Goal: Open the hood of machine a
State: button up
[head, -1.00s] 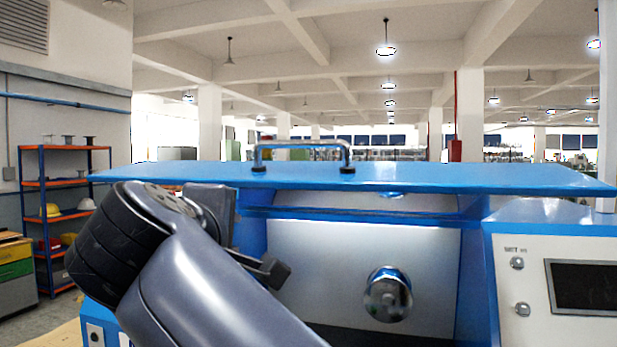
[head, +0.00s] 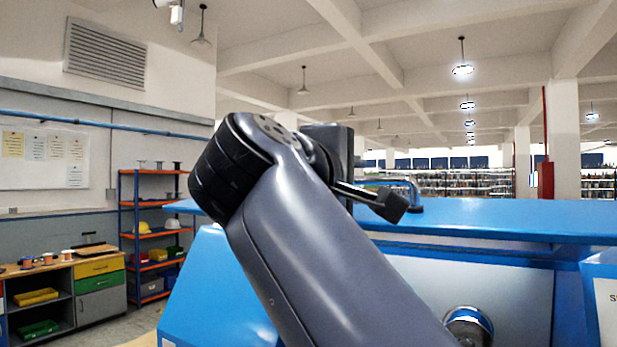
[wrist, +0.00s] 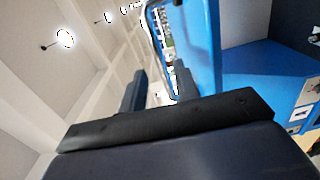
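The blue hood (head: 520,218) lies as a flat panel across the top of the blue machine (head: 215,300) in the head view. I see no label naming the machine. The metal handle (head: 415,192) stands on the hood, partly hidden behind my gripper (head: 372,190). My gripper is at handle height near the handle's left part in the picture; I cannot tell whether they touch. In the wrist view, a gap shows between the fingers of my gripper (wrist: 160,88). The hood's blue edge (wrist: 207,45) runs close beside the right finger there. I see nothing clearly gripped.
A round metal knob (head: 468,325) sits on the machine's pale front below the hood. An orange-and-blue shelf (head: 155,235) and a workbench (head: 95,285) stand well back at the left. The space above the hood looks clear.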

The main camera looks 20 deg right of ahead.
aim_at(367, 181)
jog(key=shift+p+x, duration=0.8)
jog(key=shift+x, duration=2.3)
jog(key=shift+c, duration=0.2)
grip_shut()
